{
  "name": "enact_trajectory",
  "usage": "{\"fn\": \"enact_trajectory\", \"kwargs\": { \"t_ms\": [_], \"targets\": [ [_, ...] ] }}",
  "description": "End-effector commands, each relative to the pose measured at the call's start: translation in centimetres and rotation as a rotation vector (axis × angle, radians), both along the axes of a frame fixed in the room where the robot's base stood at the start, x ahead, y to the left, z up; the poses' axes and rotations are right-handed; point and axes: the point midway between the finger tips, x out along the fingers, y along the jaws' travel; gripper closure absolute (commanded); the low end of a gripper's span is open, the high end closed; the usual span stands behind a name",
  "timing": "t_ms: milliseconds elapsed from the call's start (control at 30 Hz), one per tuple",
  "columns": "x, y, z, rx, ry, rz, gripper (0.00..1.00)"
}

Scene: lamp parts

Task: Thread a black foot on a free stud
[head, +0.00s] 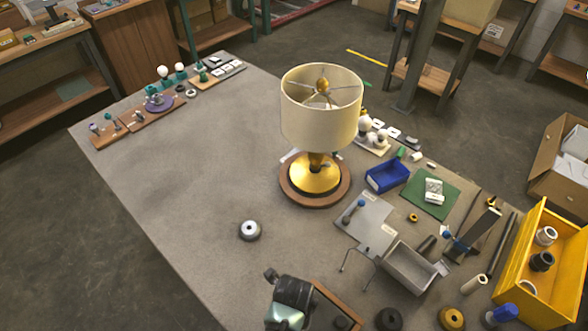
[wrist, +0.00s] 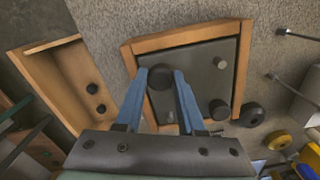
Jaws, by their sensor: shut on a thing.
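My gripper (wrist: 160,84) is shut on a black foot (wrist: 161,75), held between its two blue fingers in the wrist view. The foot is over the left part of a dark grey plate (wrist: 200,82) in a wooden frame (wrist: 190,36). I cannot tell whether it touches the plate. A metal stud (wrist: 220,63) shows at the plate's upper right. Another black foot (wrist: 220,109) sits at the lower right corner. A small pale stud-like spot (wrist: 171,117) shows near the right finger. In the head view my wrist hides most of the framed plate (head: 335,300).
A wooden box (wrist: 62,75) with two black feet (wrist: 97,97) stands at left in the wrist view. A black ring (head: 389,320) and a yellow ring (head: 451,319) lie right of the frame. A lamp (head: 320,110) stands mid-table. The table's left part is mostly clear.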

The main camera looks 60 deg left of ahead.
Motion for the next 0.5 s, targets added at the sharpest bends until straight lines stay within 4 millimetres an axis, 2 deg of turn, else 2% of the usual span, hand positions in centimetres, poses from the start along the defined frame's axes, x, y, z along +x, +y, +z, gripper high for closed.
{"fn": "enact_trajectory", "kwargs": {
  "t_ms": [33, 367, 500],
  "targets": [
    [-0.42, -0.29, -0.55, -0.006, 0.011, -0.023, 1.00],
    [-0.45, -0.30, -0.60, -0.007, 0.011, -0.045, 1.00],
    [-0.41, -0.31, -0.53, -0.006, 0.011, -0.169, 1.00]
  ]
}}
